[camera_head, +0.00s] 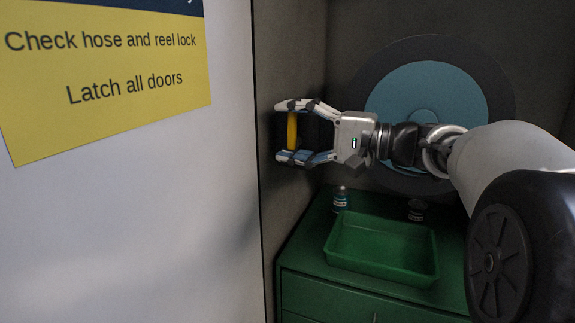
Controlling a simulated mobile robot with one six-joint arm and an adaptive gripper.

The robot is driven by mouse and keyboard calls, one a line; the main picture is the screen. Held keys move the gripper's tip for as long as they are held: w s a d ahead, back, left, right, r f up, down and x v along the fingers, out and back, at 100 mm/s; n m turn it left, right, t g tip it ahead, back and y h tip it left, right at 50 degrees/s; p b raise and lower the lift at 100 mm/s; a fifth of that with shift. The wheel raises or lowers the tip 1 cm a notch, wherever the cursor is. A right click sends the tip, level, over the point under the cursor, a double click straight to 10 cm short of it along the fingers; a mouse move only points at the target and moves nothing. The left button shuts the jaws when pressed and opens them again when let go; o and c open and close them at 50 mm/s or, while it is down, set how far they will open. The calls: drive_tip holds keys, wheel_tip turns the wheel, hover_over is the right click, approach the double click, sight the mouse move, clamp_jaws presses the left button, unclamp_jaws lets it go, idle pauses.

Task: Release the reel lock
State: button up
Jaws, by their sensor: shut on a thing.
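My gripper (291,133) is at the left inner wall of a dark recess, its fingers pointing left. It is shut on a yellow upright handle (292,130), one finger above and one below. The handle stands in front of a dark block on that wall, partly covered by the fingers. The reel (400,90) is a large disc with a blue face and dark rim on the back wall. My arm covers part of its lower half.
A green cabinet (300,262) below carries a green tray (345,262), a small bottle (341,198) and a dark-capped bottle (417,209). A pale panel (150,220) with a yellow sign (110,105) fills the left and ends close to my gripper.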

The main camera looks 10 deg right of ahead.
drive_tip(key=t+y+b, duration=0.1)
drive_tip(key=b, duration=0.2)
drive_tip(key=t+y+b, duration=0.1)
drive_tip(key=b, duration=0.3)
drive_tip(key=d+f+t+y+b, duration=0.1)
drive_tip(key=y+b, duration=0.1)
drive_tip(key=b, duration=0.1)
drive_tip(key=shift+s+b, duration=0.35)
drive_tip(key=shift+s, duration=0.05)
drive_tip(key=t+y+b, duration=0.1)
drive_tip(key=y+b, duration=0.1)
drive_tip(key=b, duration=0.2)
drive_tip(key=shift+s+d, duration=0.1)
drive_tip(key=shift+d, duration=0.05)
drive_tip(key=shift+r+t+b, duration=0.1)
drive_tip(key=shift+t+b, duration=0.2)
drive_tip(key=shift+b, duration=0.1)
drive_tip(key=shift+d+r+y, duration=0.1)
drive_tip(key=shift+y, duration=0.2)
drive_tip(key=o, duration=1.5)
drive_tip(key=shift+s, duration=0.1)
drive_tip(key=shift+d+f, duration=0.15)
drive_tip(key=shift+f, duration=0.1)
drive_tip(key=v, duration=1.1)
drive_tip(key=shift+s+f, duration=0.15)
drive_tip(key=shift+f, duration=0.1)
